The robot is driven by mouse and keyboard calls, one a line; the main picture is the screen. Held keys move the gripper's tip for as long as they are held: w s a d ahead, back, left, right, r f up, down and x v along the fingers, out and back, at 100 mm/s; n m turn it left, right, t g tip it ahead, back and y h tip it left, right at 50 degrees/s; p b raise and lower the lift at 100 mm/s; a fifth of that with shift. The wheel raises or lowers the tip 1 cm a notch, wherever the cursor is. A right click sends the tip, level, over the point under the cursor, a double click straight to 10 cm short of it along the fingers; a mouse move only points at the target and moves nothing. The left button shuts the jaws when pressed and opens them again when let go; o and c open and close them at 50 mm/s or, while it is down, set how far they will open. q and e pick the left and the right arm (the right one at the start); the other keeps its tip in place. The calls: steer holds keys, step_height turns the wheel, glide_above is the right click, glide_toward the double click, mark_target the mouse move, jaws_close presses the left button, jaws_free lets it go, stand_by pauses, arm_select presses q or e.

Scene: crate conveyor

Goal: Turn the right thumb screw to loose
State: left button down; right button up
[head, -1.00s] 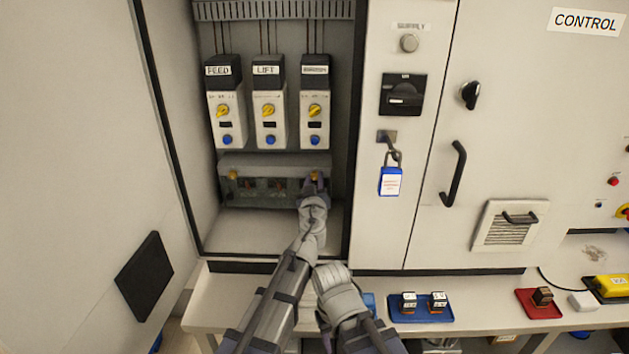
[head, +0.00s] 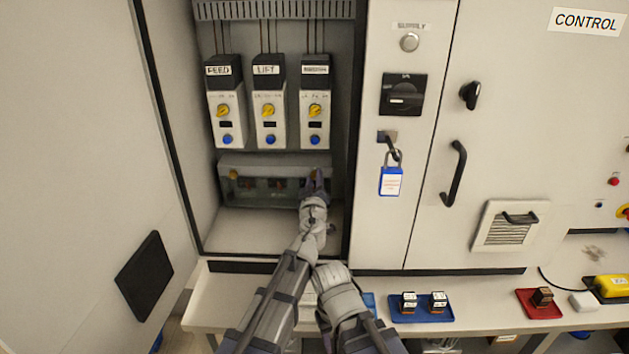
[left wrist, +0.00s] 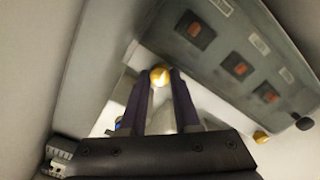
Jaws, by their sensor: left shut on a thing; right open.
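The right thumb screw, a small gold knob, sits between my left gripper's fingertips in the left wrist view (left wrist: 160,76). It is at the right end of a grey terminal cover (head: 270,163) low in the open cabinet. My left gripper (head: 317,180) is shut on this screw; its dark purple fingers mostly hide it in the head view. A second gold thumb screw (head: 234,174) is at the cover's left end. The cover also shows in the left wrist view (left wrist: 222,75), with dark red blocks in its windows. My right arm is low in the head view, but its fingers are not visible.
Three drive units (head: 268,105) hang above the cover. A blue padlock (head: 391,181) hangs on the panel to the right. The cabinet's right frame edge is close beside my left gripper. Blue (head: 421,308) and red (head: 540,304) trays lie on the bench.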

arm_select(q)
steer(key=shift+s, duration=0.1)
steer(key=c, duration=0.6)
jaws_free()
steer(key=s, duration=0.7)
steer(key=shift+s+a, duration=0.1)
steer(key=shift+s, duration=0.2)
arm_select(e)
steer(key=shift+s+d, duration=0.6)
steer(key=shift+s, duration=0.3)
